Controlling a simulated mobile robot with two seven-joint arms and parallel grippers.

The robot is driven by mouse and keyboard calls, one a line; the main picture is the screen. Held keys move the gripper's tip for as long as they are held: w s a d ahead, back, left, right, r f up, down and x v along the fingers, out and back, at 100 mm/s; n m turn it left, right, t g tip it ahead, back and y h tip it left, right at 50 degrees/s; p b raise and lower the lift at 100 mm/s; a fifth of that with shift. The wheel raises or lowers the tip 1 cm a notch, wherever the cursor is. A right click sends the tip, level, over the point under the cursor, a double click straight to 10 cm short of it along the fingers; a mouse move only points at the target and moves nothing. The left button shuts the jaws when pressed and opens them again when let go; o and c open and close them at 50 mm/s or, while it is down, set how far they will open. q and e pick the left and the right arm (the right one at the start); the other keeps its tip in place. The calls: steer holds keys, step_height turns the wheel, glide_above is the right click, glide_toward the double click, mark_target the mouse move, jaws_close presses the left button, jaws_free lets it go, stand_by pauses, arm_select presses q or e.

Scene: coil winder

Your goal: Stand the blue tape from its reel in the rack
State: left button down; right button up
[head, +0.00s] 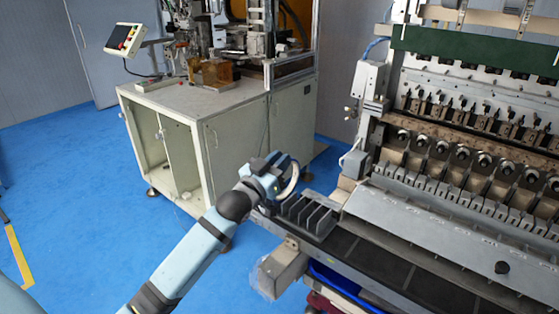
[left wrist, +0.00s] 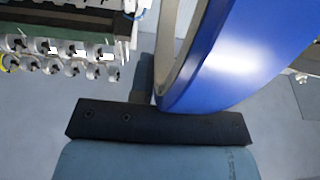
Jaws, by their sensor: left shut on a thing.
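My left gripper (head: 279,168) is shut on the blue tape, a roll seen in the head view as a pale ring (head: 293,180). In the left wrist view the blue tape (left wrist: 245,55) is large and close, its glossy blue outer face to the right and its pale inner core to the left. The grey rack (head: 308,214), with several upright dividers, sits on the machine's front ledge. I cannot make out the reel. My right gripper is not in view.
The coil winder (head: 460,165) fills the right side, with a sloped metal cover behind the dark ledge (head: 370,259). A white cabinet (head: 225,125) with equipment on top stands behind my left gripper. A metal bracket (head: 282,267) juts out below the rack. Blue floor (head: 70,180) is open at left.

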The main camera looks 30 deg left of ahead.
arm_select(q)
steer(key=shift+f+b, duration=1)
steer(key=shift+f, duration=1.2)
steer(key=c, duration=1.4)
jaws_free()
steer(key=shift+o, duration=0.2)
steer(key=shift+r+p+v, duration=0.15)
steer(key=shift+p+v, duration=0.15)
steer(key=shift+v, duration=1.15)
steer(key=shift+r+p+v, duration=0.15)
steer(key=shift+p+v, duration=0.1)
steer(key=shift+v, duration=1.2)
steer(key=shift+s, duration=0.1)
steer(key=o, duration=0.6)
steer(key=shift+c, duration=0.2)
